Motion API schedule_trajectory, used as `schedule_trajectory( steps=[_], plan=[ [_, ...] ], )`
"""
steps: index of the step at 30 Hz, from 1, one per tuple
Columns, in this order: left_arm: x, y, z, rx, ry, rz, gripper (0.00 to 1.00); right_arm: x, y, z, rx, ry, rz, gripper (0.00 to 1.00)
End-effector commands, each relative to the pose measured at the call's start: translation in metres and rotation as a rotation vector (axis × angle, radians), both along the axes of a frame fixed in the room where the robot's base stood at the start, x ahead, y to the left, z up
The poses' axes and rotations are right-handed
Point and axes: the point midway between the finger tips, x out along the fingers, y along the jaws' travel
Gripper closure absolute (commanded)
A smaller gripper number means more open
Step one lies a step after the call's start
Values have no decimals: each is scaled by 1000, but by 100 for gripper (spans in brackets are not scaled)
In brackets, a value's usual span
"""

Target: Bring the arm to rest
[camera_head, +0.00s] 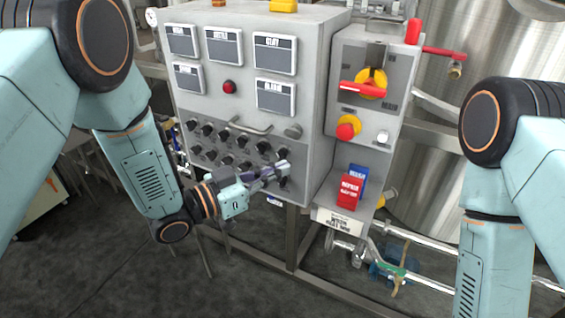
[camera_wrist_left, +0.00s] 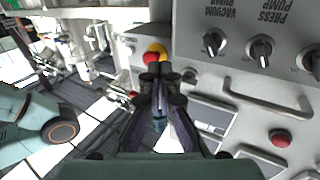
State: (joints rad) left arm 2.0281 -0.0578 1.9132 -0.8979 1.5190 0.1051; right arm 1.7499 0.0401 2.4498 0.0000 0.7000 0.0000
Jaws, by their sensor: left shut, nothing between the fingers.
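My left arm comes in from the left in the head view and reaches toward the grey control cabinet (camera_head: 310,110). My left gripper (camera_head: 282,174) is in front of the lower right part of the cabinet's front, by the lowest black knobs. It is shut and empty. In the left wrist view the closed fingers (camera_wrist_left: 160,72) point away from the camera, with a red and yellow button (camera_wrist_left: 154,55) behind their tips. I cannot tell whether the fingers touch the panel. My right arm stands at the right edge of the head view; its gripper is out of the picture.
A steel tank (camera_head: 465,60) and pipes stand right. Dark floor (camera_head: 120,270) lies open at lower left.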

Motion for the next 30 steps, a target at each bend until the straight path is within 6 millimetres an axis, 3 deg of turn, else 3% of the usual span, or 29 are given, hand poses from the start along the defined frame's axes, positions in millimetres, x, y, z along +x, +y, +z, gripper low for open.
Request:
schedule_trajectory(
  steps=[9, 15, 21, 23, 26, 30],
  plan=[
    [-49, 24, 0, -1, 2, 3, 100, 0, 0, 1, 0, 0, 0, 60],
    [-63, 30, 0, -1, -1, 0, 100, 0, 0, 1, 0, 0, 0, 60],
    [-64, 31, -6, 18, 21, 4, 100, 0, 0, 1, 0, 0, 0, 60],
    [-61, 36, -18, 56, 64, 36, 100, 0, 0, 1, 0, 0, 0, 60],
    [-59, 56, -57, 162, 216, 155, 100, 0, 0, 0, 0, 0, 0, 60],
    [-87, 97, -136, 317, 524, 355, 100, 0, 0, -6, 0, 0, 0, 60]
  ],
)
